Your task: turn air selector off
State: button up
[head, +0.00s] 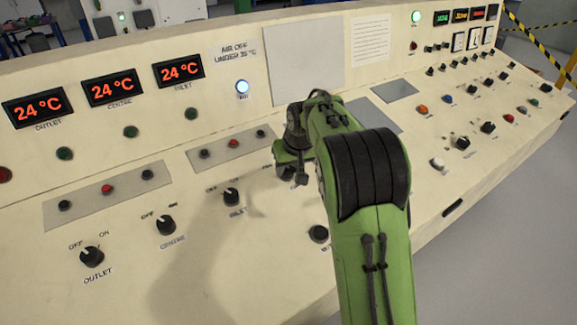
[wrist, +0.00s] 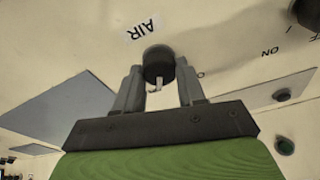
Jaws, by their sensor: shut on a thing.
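In the wrist view, the air selector (wrist: 158,62) is a round black knob with a pale pointer mark, beside an upside-down "AIR" label (wrist: 142,28). My gripper (wrist: 158,84) has one grey finger on each side of the knob and is shut on it. In the head view, my gripper (head: 292,168) is down at the panel, right of the inlet selector. The air selector itself is mostly hidden there by my gripper and arm. Its ON and OFF lettering is largely covered, so I cannot tell its setting.
The outlet (head: 92,257), centre (head: 165,225) and inlet (head: 231,197) selectors stand in a row to the left. A sign (head: 237,51) reads "AIR OFF UNDER 35 °C". The three displays (head: 112,88) read 24 °C. A lamp (head: 242,87) is lit. Another black knob (head: 318,234) sits close to my arm.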

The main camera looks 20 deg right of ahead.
jog(key=n+y+p, duration=0.1)
jog(key=n, duration=0.5)
jog(key=shift+p, duration=0.35)
jog(key=shift+n+g+y+p, duration=0.3)
jog(key=shift+n+g+p, duration=0.15)
jog(key=shift+n, duration=2.35)
jog(key=o, duration=1.1)
jog(key=shift+c, duration=0.2)
jog(key=p+v, duration=0.5)
jog(key=v, duration=1)
jog(key=shift+r, duration=0.4)
jog(key=shift+s, duration=0.1)
